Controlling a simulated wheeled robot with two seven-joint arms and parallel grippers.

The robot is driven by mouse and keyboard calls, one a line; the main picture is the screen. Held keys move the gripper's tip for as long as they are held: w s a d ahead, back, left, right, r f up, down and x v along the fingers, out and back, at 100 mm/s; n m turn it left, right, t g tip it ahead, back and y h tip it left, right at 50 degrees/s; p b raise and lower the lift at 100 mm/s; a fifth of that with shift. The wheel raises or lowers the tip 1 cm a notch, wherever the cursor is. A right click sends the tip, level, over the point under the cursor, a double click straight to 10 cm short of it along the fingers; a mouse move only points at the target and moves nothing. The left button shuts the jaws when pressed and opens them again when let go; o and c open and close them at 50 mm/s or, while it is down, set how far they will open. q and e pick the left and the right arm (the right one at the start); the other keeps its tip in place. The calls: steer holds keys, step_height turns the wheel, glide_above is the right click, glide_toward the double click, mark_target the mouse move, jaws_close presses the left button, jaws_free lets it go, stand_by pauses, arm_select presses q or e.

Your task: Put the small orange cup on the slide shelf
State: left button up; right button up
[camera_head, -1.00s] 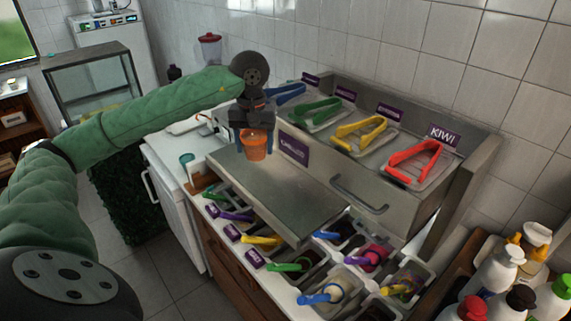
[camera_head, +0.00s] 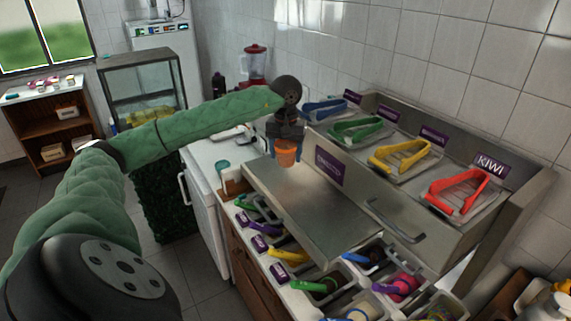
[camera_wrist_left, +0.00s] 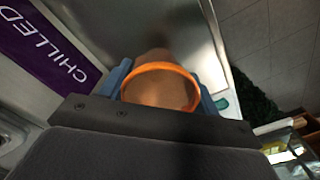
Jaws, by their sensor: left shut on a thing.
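The small orange cup (camera_head: 286,158) is upright in my left gripper (camera_head: 286,148). In the left wrist view, the cup's orange rim (camera_wrist_left: 160,67) and brownish inside face the camera, between the two blue-grey fingers (camera_wrist_left: 161,88) that are shut on it. The slide shelf (camera_head: 315,210) is a flat, bare metal plate in front of the topping station. The cup is over its back left part; whether its base touches the metal is not clear. My right gripper is in neither view.
A purple "CHILLED" sign (camera_wrist_left: 55,45) is close beside the gripper. Tongs in several colours, such as the red tongs (camera_head: 458,190), lie on the raised station. Topping bins with coloured handles, such as the yellow handle (camera_head: 288,256), are below the shelf. The shelf's middle is free.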

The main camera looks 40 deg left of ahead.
mark_target(285, 163)
arm_select(q)
steer(key=shift+w+a+f, duration=0.1)
steer(key=shift+a+f, duration=0.05)
steer(key=shift+a, duration=0.05)
steer(key=shift+f, duration=0.5)
step_height(285, 163, down, 2)
steer(key=shift+f, duration=0.5)
steer(key=shift+b, duration=0.35)
steer(key=o, duration=0.9)
steer(key=shift+o, duration=0.2)
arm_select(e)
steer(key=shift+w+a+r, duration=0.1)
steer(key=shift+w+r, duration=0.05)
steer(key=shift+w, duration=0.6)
